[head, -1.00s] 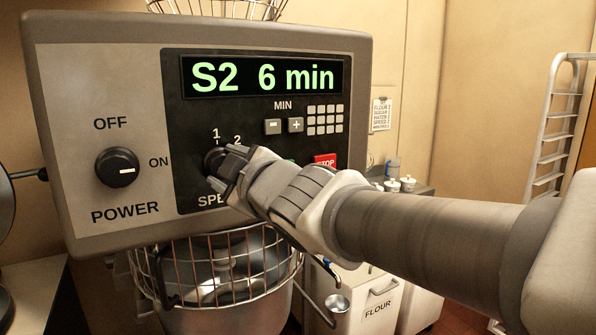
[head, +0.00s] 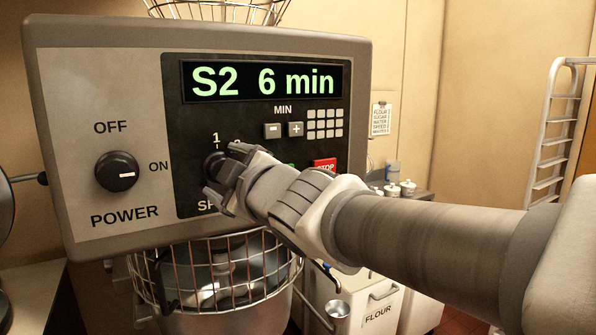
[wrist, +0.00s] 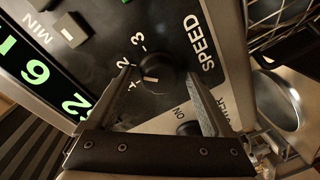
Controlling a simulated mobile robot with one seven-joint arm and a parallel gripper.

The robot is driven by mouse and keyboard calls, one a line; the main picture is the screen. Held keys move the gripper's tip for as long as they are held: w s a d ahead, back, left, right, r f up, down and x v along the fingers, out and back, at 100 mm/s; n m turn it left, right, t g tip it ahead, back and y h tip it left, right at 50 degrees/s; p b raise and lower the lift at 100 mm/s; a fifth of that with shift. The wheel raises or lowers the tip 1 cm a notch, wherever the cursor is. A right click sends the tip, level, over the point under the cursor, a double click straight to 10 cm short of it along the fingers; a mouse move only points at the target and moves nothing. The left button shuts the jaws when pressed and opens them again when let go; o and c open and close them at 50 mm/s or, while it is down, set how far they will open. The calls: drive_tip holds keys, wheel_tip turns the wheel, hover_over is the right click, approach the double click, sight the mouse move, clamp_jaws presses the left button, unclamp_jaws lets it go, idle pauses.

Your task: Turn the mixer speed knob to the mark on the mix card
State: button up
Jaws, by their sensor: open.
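The speed knob (wrist: 157,74) is black and round with a white pointer line, under an arc of marks 1, 2 and 3. In the wrist view it lies between the tips of my gripper (wrist: 158,80), with gaps at its sides. The pointer faces the mark side, near 2; its exact setting is hard to tell. In the head view my open gripper (head: 220,176) hides most of the knob and part of the SPEED label. The display (head: 262,80) reads S2 6 min. The mix card (head: 381,119) hangs on the back wall; its print is too small to read surely.
The power knob (head: 117,172) left of the speed panel points to ON. A red STOP button (head: 324,164) sits close behind my gripper. The wire guard (head: 205,270) and bowl are below. A flour bin (head: 370,310) and a rack (head: 555,130) stand right.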

drive_tip(key=shift+s, duration=0.1)
drive_tip(key=p+v, duration=0.3)
drive_tip(key=v, duration=1.4)
drive_tip(key=shift+d+p, duration=0.2)
drive_tip(key=shift+p, duration=0.1)
drive_tip(key=w+d+f+m+g+h, duration=0.1)
drive_tip(key=w+d+f+m+h, duration=0.2)
drive_tip(key=d+f+m+h, duration=0.7)
drive_tip(key=s+d+f+m+g, duration=0.6)
drive_tip(key=s+f+m+g, duration=0.1)
drive_tip(key=f, duration=0.3)
drive_tip(key=shift+s+d+m, duration=0.4)
drive_tip(key=shift+s, duration=0.2)
